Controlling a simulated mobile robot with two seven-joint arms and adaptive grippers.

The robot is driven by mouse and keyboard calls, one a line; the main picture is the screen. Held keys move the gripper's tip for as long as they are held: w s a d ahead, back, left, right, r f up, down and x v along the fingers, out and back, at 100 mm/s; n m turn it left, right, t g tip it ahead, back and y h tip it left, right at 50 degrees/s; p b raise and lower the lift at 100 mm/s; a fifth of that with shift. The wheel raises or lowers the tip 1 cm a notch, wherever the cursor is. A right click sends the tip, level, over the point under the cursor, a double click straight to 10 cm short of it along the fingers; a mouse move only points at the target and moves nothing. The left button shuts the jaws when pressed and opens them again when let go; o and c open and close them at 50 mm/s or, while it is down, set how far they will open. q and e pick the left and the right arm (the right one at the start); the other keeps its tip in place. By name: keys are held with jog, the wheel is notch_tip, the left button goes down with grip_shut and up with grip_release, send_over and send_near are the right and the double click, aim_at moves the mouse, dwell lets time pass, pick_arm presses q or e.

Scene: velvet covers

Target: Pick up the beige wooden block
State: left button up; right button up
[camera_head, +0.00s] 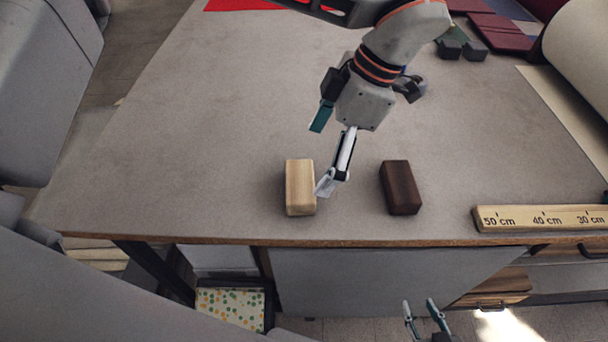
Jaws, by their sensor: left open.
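The beige wooden block (299,188) stands on the grey table near its front edge, left of a dark brown block (401,188). My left gripper (322,154) is open above the table. One pale fingertip is at the right side of the beige block in the picture; I cannot tell whether it touches. The other, teal-tipped finger is farther back, and nothing is between the fingers. My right gripper (419,302) shows at the bottom, in front of the table, with its two fingers apart and empty.
A wooden ruler bar (543,218) lies at the front right edge of the grey table (190,130). Dark red folded covers (497,30), small dark green blocks (462,45) and a large pale roll (580,50) are at the back right. The table's left side is clear.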

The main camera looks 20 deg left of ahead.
aim_at(304, 180)
pick_arm(q)
jog(key=shift+w+a+f, duration=0.15)
jog(key=shift+a+f, duration=0.2)
jog(key=shift+a, duration=0.15)
jog(key=x, duration=0.6)
jog(key=shift+s+d+f, duration=0.15)
jog(key=shift+s+f, duration=0.15)
jog(key=shift+f, duration=0.05)
jog(key=shift+c, duration=0.4)
jog(key=c, duration=1.2)
